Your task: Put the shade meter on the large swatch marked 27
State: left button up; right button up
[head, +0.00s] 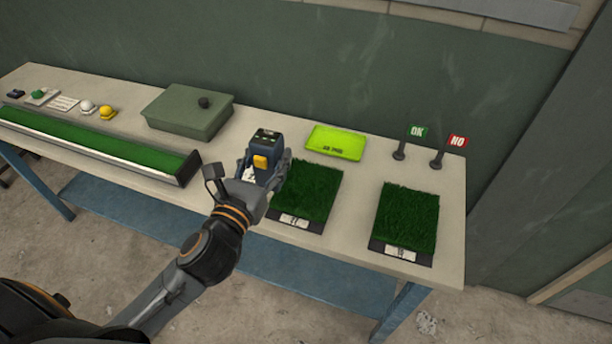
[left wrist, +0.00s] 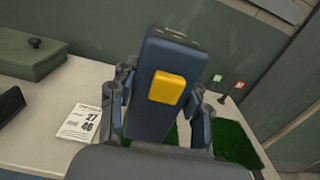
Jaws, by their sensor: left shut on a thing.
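The shade meter (head: 265,146) is a dark blue block with a yellow button. My left gripper (head: 264,168) is shut on it and holds it upright, just left of the larger turf swatch (head: 308,190). In the left wrist view the meter (left wrist: 160,115) stands between both fingers, hiding part of the turf behind it. The larger swatch has a white label (head: 294,221) on its front edge, too small to read surely. A smaller swatch (head: 408,215) lies to the right; its label is also unclear. My right gripper is not in view.
A green box (head: 186,110), a lime tray (head: 336,142), and OK (head: 417,131) and NO (head: 457,141) flags stand behind. A long turf strip (head: 95,142) is at left. Bare table separates the swatches.

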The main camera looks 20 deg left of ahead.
pick_arm(q)
jog(key=w+d+f, duration=0.1)
jog(key=w+f, duration=0.2)
jog(key=f, duration=0.1)
jog(key=w+d+f+b, duration=0.1)
jog(key=w+d+f, duration=0.1)
jog(key=w+f, duration=0.2)
jog(key=w+d+f+b, duration=0.1)
jog(key=w+f, duration=0.3)
jog(key=shift+w+d, duration=0.2)
jog(key=shift+d, duration=0.05)
jog(key=shift+f, duration=0.15)
jog(key=o, duration=1.4)
jog(key=shift+c, duration=0.2)
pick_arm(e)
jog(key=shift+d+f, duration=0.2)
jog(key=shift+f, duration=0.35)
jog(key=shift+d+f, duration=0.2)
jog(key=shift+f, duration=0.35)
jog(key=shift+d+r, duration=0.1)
